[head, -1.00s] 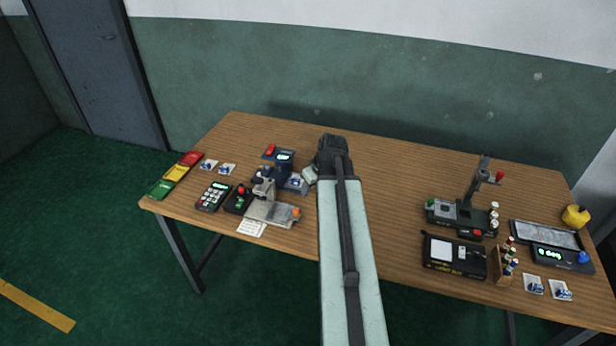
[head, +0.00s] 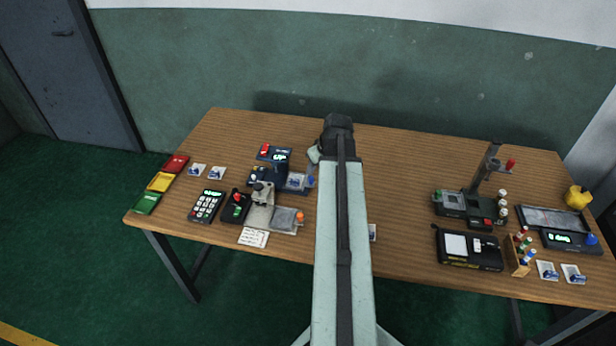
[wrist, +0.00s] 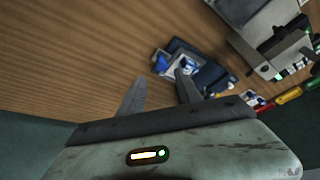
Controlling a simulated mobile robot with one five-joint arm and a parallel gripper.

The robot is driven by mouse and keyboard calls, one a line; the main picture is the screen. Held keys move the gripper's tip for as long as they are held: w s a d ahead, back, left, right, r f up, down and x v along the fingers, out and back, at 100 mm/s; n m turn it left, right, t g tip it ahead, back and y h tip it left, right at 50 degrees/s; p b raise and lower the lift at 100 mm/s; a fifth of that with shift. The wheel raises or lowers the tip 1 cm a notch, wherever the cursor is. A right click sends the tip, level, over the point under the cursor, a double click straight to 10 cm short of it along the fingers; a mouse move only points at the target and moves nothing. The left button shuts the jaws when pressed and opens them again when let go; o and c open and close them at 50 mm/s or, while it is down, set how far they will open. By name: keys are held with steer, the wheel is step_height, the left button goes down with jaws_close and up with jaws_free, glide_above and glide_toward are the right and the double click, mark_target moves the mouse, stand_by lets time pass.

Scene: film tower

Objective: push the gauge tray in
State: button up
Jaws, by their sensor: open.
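A dark blue device (head: 281,165) with a lit display stands on the left half of the table; I take it for the gauge. Its small pale tray (head: 298,182) sticks out to the right and ends in a blue knob (head: 310,181). In the wrist view the tray (wrist: 184,66) holds a small packet, and its blue knob (wrist: 160,63) lies just beyond my fingertips. My gripper (wrist: 158,80) is open and empty, with one finger overlapping the device's edge in that view. In the head view the fingers are mostly hidden behind my arm's end.
A microscope-like stand (head: 262,194) and its grey plate with an orange knob (head: 299,216) sit in front of the gauge. A keypad (head: 207,206) and colored trays (head: 159,182) lie left. A stand (head: 470,203) and black box (head: 470,250) are right. The table behind is bare.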

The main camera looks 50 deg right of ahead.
mark_target(311, 178)
steer(key=b+x, duration=0.6)
steer(key=x, duration=0.1)
steer(key=shift+w+a, duration=0.15)
steer(key=shift+a, duration=0.05)
jaws_close()
stand_by(1.0)
